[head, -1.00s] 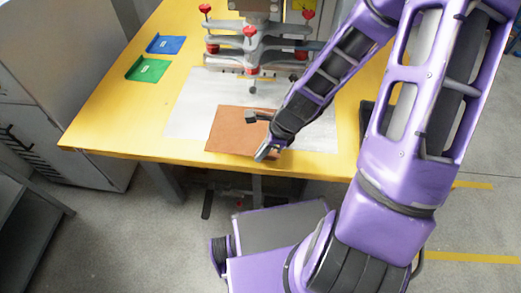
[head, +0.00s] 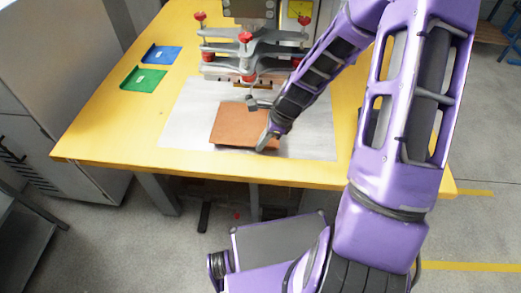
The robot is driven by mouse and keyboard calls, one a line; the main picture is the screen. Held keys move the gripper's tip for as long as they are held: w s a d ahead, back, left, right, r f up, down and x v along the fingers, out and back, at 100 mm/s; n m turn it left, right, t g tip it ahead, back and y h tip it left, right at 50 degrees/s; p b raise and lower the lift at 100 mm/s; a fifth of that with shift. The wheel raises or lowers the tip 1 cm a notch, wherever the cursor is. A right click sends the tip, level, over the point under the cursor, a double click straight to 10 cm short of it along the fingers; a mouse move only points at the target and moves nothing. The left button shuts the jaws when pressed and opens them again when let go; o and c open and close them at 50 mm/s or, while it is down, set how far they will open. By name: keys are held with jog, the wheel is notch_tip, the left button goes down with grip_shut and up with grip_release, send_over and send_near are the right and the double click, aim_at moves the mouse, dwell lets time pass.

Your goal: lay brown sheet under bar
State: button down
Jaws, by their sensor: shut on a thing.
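The brown sheet (head: 232,125) is over the front part of a pale mat on the yellow table. My gripper (head: 262,122) is at the sheet's right side, shut on it, with one finger toward the back and one toward the front edge. Whether the sheet touches the mat or hangs slightly above it, I cannot tell. The bar (head: 243,85) is low on the grey press (head: 252,48) with red knobs, behind the sheet. A gap of pale mat shows between the sheet's back edge and the bar. My arm hides part of the press's right side.
The pale mat (head: 185,130) lies on the yellow table (head: 100,130). A green tray (head: 144,79) and a blue tray (head: 162,53) sit at the table's left. A grey cabinet (head: 50,80) stands left of the table. The table's front left is clear.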

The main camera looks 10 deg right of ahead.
aim_at(263, 130)
jog(key=w, duration=0.2)
jog(key=w+d, duration=0.1)
jog(key=w, duration=0.2)
jog(key=w+d+b, duration=0.1)
jog(key=w, duration=0.1)
jog(key=shift+w+d+f, duration=0.15)
jog(key=shift+w+d, duration=0.05)
jog(key=shift+w+f, duration=0.2)
jog(key=shift+f+b, duration=0.7)
jog(key=shift+f, duration=0.2)
jog(key=shift+d, duration=0.15)
dwell(0.9)
jog(key=c, duration=0.9)
grip_release()
jog(key=shift+s, duration=0.1)
jog(key=shift+c, duration=0.2)
jog(key=shift+p, duration=0.3)
jog(key=shift+r+p, duration=1.25)
jog(key=shift+r, duration=0.3)
jog(key=shift+s+a+r+p, duration=0.2)
jog(key=shift+s+a, duration=0.2)
jog(key=shift+s, duration=0.85)
jog(key=shift+s+a+r+p, duration=0.15)
jog(key=shift+s+a, duration=0.3)
jog(key=shift+s, duration=0.85)
jog(key=shift+s+a+r+p, duration=0.1)
jog(key=shift+s+a+r, duration=0.25)
jog(key=shift+s, duration=0.9)
